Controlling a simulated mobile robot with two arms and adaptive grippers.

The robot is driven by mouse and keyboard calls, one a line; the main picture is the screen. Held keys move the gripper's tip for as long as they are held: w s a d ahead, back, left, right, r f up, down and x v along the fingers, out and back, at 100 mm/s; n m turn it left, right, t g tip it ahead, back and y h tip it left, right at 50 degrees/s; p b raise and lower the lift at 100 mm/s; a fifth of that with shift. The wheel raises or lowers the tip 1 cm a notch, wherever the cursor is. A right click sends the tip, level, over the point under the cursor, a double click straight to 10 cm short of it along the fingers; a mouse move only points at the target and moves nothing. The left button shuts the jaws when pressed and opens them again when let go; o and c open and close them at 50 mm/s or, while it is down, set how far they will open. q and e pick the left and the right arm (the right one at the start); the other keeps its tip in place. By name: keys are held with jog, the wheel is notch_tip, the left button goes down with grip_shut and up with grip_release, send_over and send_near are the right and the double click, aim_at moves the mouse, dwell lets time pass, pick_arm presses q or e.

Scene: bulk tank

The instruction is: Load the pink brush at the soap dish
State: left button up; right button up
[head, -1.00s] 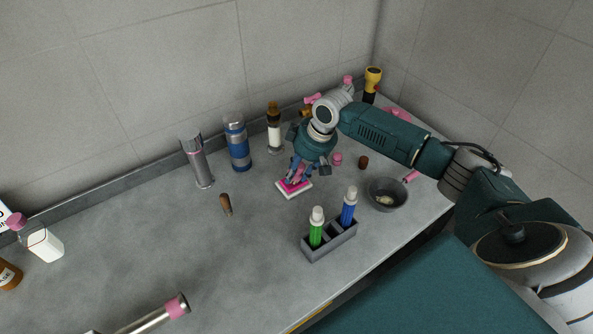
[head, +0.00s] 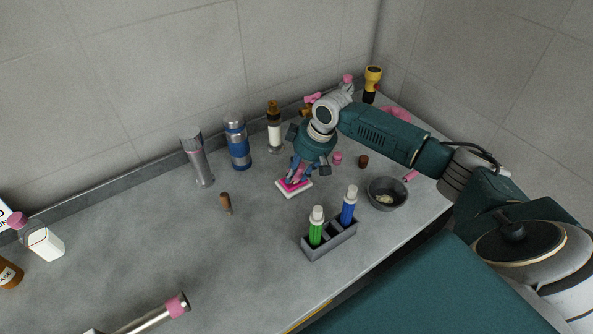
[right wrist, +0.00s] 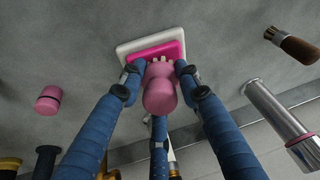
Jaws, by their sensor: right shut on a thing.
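My right gripper (head: 297,175) is shut on the pink brush (right wrist: 160,90) and holds it upright over the soap dish. The right wrist view shows the brush's rounded pink handle between the blue fingers and pale bristles at its far end. The soap dish (head: 281,190) is a white tray with a bright pink soap slab in it; its white rim also shows in the right wrist view (right wrist: 125,48). The bristles are at the pink slab, and I cannot tell how firmly they touch. The fingers hide most of the brush in the head view. My left gripper is not in view.
A grey caddy (head: 330,242) with green and blue markers stands in front. A grey bowl (head: 387,194) is to the right. A blue canister (head: 237,150) and a steel cylinder (head: 198,162) stand behind left. A small brown-handled brush (head: 226,201) lies left. The counter's left middle is clear.

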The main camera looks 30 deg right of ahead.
jog(key=shift+s+a+f+p, duration=0.1)
jog(key=shift+s+f+p, duration=0.25)
jog(key=shift+p, duration=0.35)
dwell(2.5)
jog(key=shift+w+r+p, duration=0.2)
jog(key=shift+r+p, duration=1)
jog(key=shift+p, duration=0.05)
notch_tip(320, 180, up, 5)
jog(key=p, duration=0.5)
jog(key=shift+w+r, duration=0.1)
